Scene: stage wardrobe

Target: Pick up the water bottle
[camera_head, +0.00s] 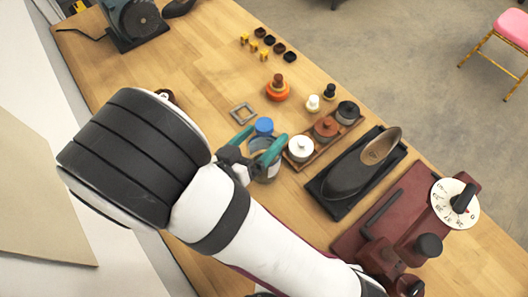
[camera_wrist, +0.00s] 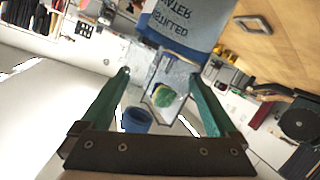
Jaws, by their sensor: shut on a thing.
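The water bottle (camera_head: 267,167) is a clear bottle with a blue cap (camera_head: 264,126), near the middle of the wooden table. My gripper (camera_head: 269,134) has green fingers on both sides of the bottle's upper part and is shut on it. In the wrist view, the bottle's grey-blue label (camera_wrist: 178,32) with dark lettering shows beyond the fingertips of my gripper (camera_wrist: 161,75). Its clear upper part lies between the fingers, and a blue cap (camera_wrist: 136,121) shows nearer the camera. Whether the bottle's base touches the table is hard to tell.
A wooden tray (camera_head: 312,153) with several round pots stands close to the right of the bottle. A dark shoe (camera_head: 362,163) on a black tray and a dark red machine (camera_head: 405,222) lie farther right. A small square frame (camera_head: 242,113) lies just behind the bottle.

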